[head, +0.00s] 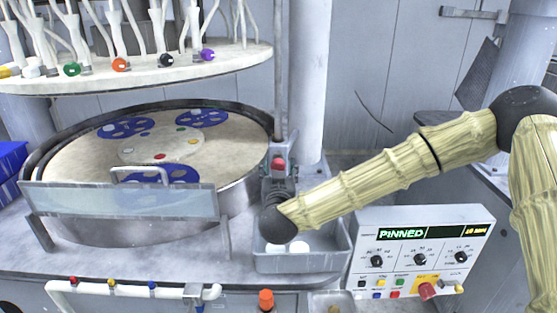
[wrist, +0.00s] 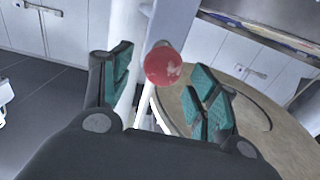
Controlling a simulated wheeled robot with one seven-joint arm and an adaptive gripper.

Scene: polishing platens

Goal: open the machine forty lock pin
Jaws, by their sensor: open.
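The lock pin's red round knob (head: 279,163) sits low on a grey vertical post beside the round platen (head: 95,150). In the wrist view the red knob (wrist: 163,64) appears in the gap between my fingers, with a pale worn patch on its face. My gripper (head: 279,178) is open at the post, just below and in front of the knob; in the wrist view its teal-padded fingers (wrist: 163,78) stand apart on both sides, not touching the knob. The control panel display (head: 402,233) reads "PINNED". My gripper hides the lower part of the post.
A grey tray (head: 330,262) with white round pieces lies under my gripper. A clear guard (head: 120,203) stands before the platen. An upper plate (head: 150,72) with coloured caps hangs above. The control panel (head: 420,260) with knobs and a red button is at the right.

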